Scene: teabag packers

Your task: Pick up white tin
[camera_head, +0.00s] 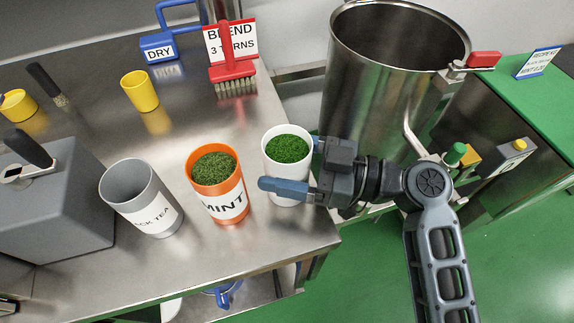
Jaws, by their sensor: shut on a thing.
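The white tin (268,143) stands upright near the right edge of the steel table, filled with bright green leaf. My gripper (290,165) reaches in from the right and is shut on the white tin, with a blue finger across its near side and the other finger at its far right side.
An orange mint tin (232,200) stands close on the left, then a grey tea tin (128,187). A large steel drum (370,95) is behind my arm. A red brush (232,73) and yellow cup (140,92) stand farther back. The steel table (270,240) is bare in front.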

